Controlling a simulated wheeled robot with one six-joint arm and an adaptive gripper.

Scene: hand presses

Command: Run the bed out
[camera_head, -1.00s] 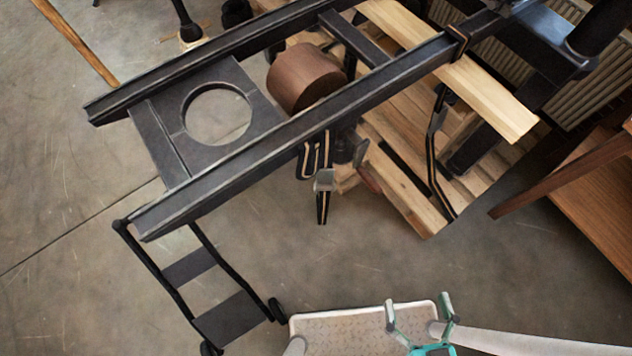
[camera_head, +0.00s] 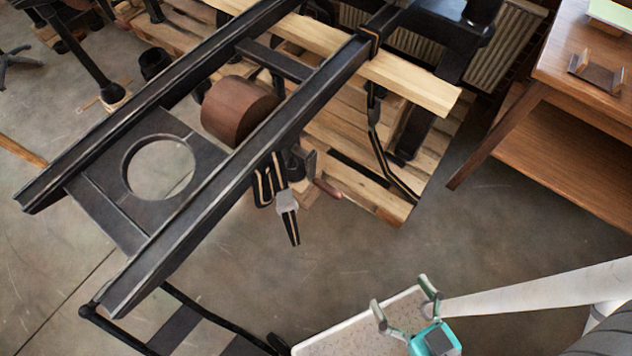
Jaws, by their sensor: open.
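A large black press frame runs diagonally across the view, with two long rails (camera_head: 222,193). A dark plate (camera_head: 190,210) with a round hole lies between the rails at their near-left end. A brown drum (camera_head: 238,112) sits between the rails farther up. A bent black bracket with a grey block (camera_head: 287,202) hangs under the nearer rail, beside a small reddish-brown handle (camera_head: 327,189). I cannot tell which part is the bed. My gripper (camera_head: 402,292) is open and empty at the lower right, well apart from the press.
A wooden pallet (camera_head: 380,195) lies under the press. A wooden desk (camera_head: 565,92) stands at the right. A black wheeled trolley (camera_head: 180,328) stands under the rail ends. The concrete floor (camera_head: 480,235) between press, desk and gripper is clear.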

